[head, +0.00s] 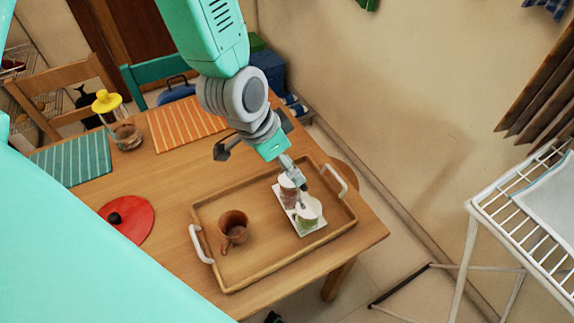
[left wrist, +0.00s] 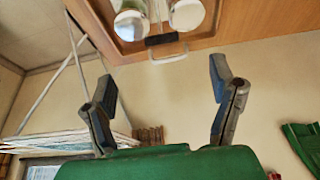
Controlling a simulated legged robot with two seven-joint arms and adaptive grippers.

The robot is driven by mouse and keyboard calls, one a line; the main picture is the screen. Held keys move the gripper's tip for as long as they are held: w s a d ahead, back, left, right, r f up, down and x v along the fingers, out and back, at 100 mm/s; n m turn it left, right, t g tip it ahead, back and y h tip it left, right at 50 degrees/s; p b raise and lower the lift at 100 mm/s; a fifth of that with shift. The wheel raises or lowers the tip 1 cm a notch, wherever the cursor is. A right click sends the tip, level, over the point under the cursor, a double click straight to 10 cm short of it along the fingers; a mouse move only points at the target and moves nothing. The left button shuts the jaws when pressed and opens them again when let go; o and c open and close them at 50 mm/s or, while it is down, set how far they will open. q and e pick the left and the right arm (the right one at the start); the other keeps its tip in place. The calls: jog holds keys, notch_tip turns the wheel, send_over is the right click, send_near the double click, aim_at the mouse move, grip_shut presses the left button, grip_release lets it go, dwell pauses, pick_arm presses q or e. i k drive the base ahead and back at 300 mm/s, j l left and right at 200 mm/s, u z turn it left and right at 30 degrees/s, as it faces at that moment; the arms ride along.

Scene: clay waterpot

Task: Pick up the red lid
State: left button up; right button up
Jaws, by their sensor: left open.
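The red lid (head: 134,224) is a flat round disc with a dark knob (head: 115,218). It lies on the wooden table at the left in the head view, left of the tray, and is not visible in the left wrist view. My right gripper is in neither view.
A jar with a yellow lid (head: 127,136) and two striped mats stand near the far edge. A white rack (head: 520,220) is at the right.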

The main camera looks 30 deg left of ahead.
aim_at(133, 216)
jog(key=k+l, duration=0.75)
jog(key=k, duration=0.1)
